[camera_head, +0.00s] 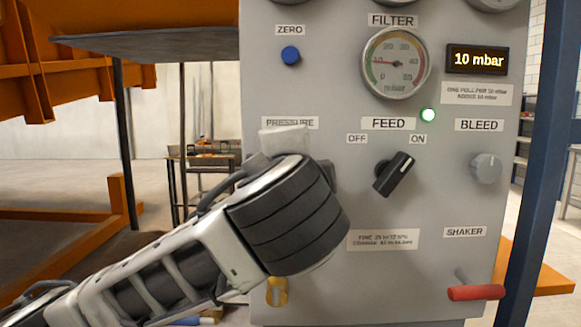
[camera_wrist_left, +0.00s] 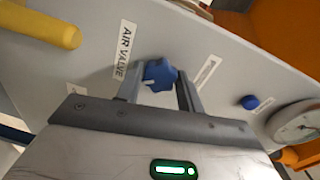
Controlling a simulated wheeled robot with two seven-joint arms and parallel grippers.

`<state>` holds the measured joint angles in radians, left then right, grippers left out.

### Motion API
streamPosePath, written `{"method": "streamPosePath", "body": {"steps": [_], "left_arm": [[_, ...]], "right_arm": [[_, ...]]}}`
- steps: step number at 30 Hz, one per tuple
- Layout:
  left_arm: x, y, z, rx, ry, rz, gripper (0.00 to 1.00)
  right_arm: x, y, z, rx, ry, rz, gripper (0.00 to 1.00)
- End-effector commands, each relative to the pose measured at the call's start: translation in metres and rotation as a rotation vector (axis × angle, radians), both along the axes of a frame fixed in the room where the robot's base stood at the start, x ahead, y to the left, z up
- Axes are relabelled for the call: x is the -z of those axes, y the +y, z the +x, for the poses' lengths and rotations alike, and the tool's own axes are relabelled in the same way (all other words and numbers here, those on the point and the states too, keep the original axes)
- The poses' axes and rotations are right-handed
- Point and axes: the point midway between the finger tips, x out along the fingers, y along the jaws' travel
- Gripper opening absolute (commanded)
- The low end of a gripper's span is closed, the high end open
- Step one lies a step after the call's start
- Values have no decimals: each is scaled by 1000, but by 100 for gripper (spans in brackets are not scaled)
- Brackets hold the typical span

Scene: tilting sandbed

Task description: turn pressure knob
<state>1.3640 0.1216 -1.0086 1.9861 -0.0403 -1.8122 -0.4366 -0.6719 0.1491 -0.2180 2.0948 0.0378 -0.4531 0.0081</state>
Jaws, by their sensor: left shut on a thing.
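The pressure knob (camera_wrist_left: 159,72) is a blue, lobed knob on the grey panel (camera_head: 460,210). In the left wrist view it sits between the two fingers of my left gripper (camera_wrist_left: 161,84), which is shut on it. In the head view my left wrist and forearm cover the knob and the fingers, below the partly covered PRESSURE label (camera_head: 290,122). The filter gauge (camera_head: 396,63) has its needle near 10, and the display (camera_head: 477,60) reads 10 mbar. My right gripper is in neither view.
Near my left arm are the blue ZERO button (camera_head: 291,55), the black FEED switch (camera_head: 395,174) turned toward ON, and a yellow handle (camera_wrist_left: 40,23). The BLEED knob (camera_head: 486,168) and red SHAKER lever (camera_head: 475,292) are at right.

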Motion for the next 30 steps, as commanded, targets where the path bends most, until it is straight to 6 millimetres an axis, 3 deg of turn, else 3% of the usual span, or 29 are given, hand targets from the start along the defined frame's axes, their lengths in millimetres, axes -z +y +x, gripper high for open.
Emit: {"method": "streamPosePath", "body": {"steps": [8,9,11,12,23,30], "left_arm": [[0,0,0,0,0,1,15],[0,0,0,0,0,1,40],[0,0,0,0,0,0,57],[0,0,0,0,0,0,59],[-1,-1,-7,2,-1,-1,59],[-5,-1,-51,7,-4,-3,59]], "right_arm": [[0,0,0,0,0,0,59],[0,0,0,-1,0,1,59],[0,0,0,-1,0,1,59],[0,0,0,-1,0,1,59],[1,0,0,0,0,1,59],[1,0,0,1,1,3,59]]}}
